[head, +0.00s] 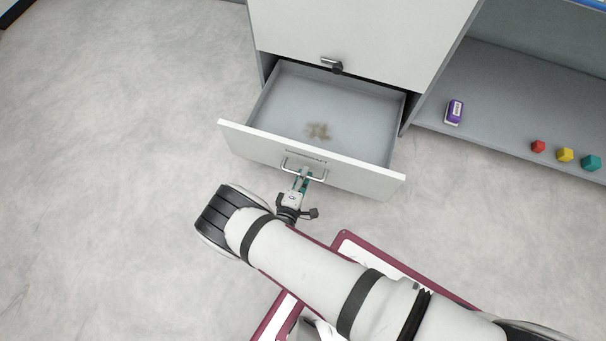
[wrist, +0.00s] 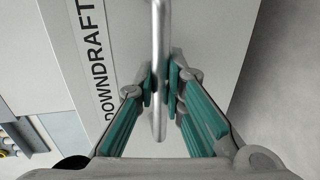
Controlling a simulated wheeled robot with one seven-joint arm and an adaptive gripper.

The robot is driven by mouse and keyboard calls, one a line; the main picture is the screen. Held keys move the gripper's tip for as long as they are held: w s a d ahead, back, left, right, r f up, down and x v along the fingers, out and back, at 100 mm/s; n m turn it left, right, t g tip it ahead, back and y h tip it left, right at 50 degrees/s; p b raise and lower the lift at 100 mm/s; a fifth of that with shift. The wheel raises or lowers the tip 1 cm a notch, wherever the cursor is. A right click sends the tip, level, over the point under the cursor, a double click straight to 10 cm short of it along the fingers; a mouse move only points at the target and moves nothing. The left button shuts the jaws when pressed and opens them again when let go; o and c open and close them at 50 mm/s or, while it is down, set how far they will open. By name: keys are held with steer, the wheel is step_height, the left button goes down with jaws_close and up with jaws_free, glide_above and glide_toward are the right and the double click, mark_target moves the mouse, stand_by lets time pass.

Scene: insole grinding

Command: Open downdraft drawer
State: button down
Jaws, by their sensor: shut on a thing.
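The downdraft drawer (head: 370,178) is pulled well out of the grey cabinet in the head view. Its inside shows, with a brownish patch of dust (head: 318,131) on the bottom. A metal bar handle (wrist: 159,40) is on the drawer front, beside the lettering "DOWNDRAFT" in the wrist view. My gripper (head: 304,177) is at the middle of the drawer front. In the wrist view my gripper (wrist: 160,82) has its teal-padded fingers shut on the handle bar, one on each side.
On the grey shelf (head: 480,90) to the right are a purple box (head: 454,112) and red (head: 538,146), yellow (head: 565,155) and teal (head: 591,162) blocks. The floor (head: 110,150) on the left is clear.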

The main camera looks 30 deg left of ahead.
mark_target(309, 151)
steer(key=c, duration=1.6)
jaws_free()
steer(key=shift+c, duration=0.2)
steer(key=shift+r, duration=0.45)
steer(key=o, duration=1)
step_height(309, 151, up, 9)
steer(key=shift+w+r, duration=0.1)
steer(key=shift+w, duration=0.05)
steer(key=shift+r, duration=0.1)
steer(key=c, duration=1)
